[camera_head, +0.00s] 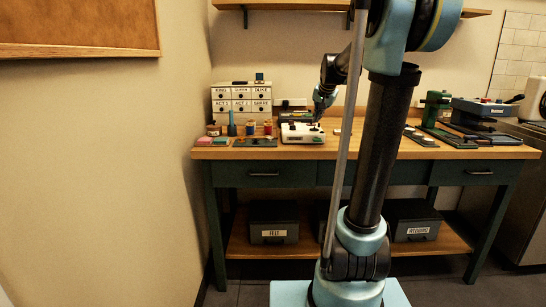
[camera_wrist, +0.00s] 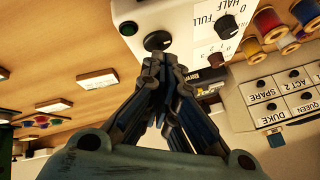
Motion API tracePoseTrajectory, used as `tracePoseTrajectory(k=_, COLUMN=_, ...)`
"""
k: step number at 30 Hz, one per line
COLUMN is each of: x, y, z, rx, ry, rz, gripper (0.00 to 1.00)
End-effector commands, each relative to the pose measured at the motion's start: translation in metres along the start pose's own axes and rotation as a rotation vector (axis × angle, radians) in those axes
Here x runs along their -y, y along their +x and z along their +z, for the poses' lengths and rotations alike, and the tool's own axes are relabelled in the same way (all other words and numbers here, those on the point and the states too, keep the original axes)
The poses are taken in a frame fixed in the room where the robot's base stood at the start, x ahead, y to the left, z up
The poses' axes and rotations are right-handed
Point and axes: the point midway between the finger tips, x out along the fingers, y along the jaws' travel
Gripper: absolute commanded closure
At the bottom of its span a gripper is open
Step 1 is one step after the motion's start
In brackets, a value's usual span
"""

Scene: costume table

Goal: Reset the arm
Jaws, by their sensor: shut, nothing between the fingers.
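My gripper (camera_head: 319,118) is over the wooden work table, just above the right end of a white control box (camera_head: 298,138). In the wrist view my gripper (camera_wrist: 166,62) is shut and empty. Its fingertips are close to a black knob on the white box (camera_wrist: 185,18). I cannot tell whether they touch it. The box face carries a green button, the knob and a label reading HALF and FULL. My arm crosses the middle of the head view and hides part of the table.
Thread spools (camera_head: 268,128) and a labelled drawer cabinet (camera_head: 241,104) stand left of the box. A green press (camera_head: 435,108) and a blue-topped machine (camera_head: 484,110) stand on the right. A shelf (camera_head: 300,5) hangs above. Storage boxes (camera_head: 273,222) sit below the table (camera_head: 225,154).

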Motion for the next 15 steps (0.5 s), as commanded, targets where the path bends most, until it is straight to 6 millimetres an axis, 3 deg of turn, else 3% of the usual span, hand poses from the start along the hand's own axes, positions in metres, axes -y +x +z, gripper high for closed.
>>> tracePoseTrajectory(k=1, x=-0.009, y=-0.007, z=0.02, rx=0.016, ry=-0.021, rz=0.01, gripper=1.0)
tracePoseTrajectory(k=15, x=-0.098, y=-0.051, z=0.191, rx=0.179, ry=-0.243, rz=0.096, gripper=1.0)
